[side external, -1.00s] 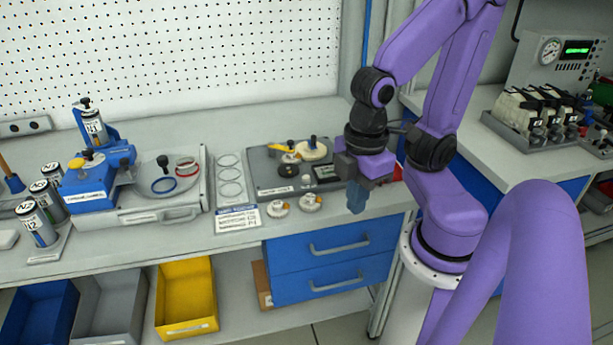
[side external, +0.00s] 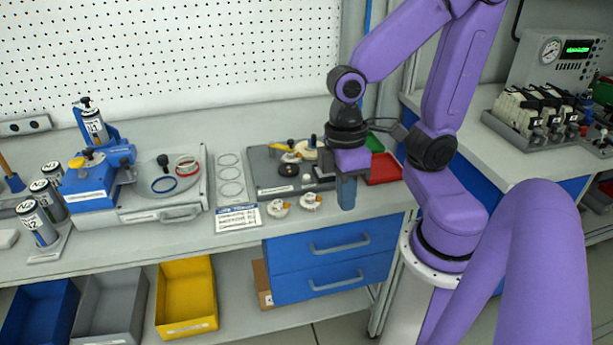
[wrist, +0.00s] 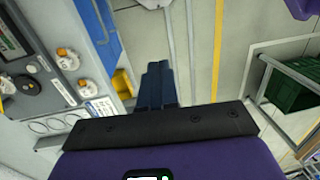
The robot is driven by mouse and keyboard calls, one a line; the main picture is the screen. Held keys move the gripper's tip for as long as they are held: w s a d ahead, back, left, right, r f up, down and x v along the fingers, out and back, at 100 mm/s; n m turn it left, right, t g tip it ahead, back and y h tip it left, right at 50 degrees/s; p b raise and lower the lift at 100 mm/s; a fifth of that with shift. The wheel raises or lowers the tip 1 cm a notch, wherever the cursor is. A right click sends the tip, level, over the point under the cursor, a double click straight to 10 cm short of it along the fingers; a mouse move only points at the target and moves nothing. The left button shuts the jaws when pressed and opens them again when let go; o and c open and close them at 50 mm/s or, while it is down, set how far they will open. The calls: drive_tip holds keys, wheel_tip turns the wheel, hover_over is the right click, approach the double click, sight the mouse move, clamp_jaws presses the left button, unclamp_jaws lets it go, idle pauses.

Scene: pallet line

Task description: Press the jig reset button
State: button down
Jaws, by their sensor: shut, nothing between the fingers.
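A dark grey jig plate (side external: 262,172) lies on the bench, with a yellow-handled lever, a cream disc (side external: 306,150), dark knobs and a small pale round spot (side external: 306,178) on it. I cannot tell which of these is the reset button. My gripper (side external: 347,194) points down at the plate's right front corner, over the bench's front edge. Its blue fingers are together and empty. Part of the plate's right side is hidden behind my gripper. The wrist view shows the shut fingers (wrist: 157,84) and, left of them, a dark round knob (wrist: 27,85) and a pale spot (wrist: 32,67).
Two white-and-orange parts (side external: 279,208) sit in front of the plate. A printed card (side external: 238,218) and a strip of rings lie to its left. Red (side external: 384,169) and green (side external: 374,143) trays stand to its right. Further left is a blue fixture (side external: 88,188).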

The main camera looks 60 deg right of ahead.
drive_tip(key=w+d+f+m+g+y, duration=0.1)
drive_tip(key=w+d+m+y, duration=0.15)
drive_tip(key=w+m, duration=0.5)
drive_tip(key=m+t+y, duration=0.5)
drive_tip(key=m+t, duration=0.2)
drive_tip(key=m, duration=1)
hover_over(306, 177)
drive_tip(key=d, duration=0.1)
wheel_tip(306, 177, down, 2)
drive_tip(key=f, duration=0.1)
drive_tip(key=shift+s+d+r+h, duration=0.15)
drive_tip(key=shift+s+r+h, duration=0.1)
drive_tip(key=shift+f, duration=0.15)
drive_tip(key=shift+f, duration=4.25)
drive_tip(key=shift+f, duration=0.1)
drive_tip(key=shift+f, duration=0.35)
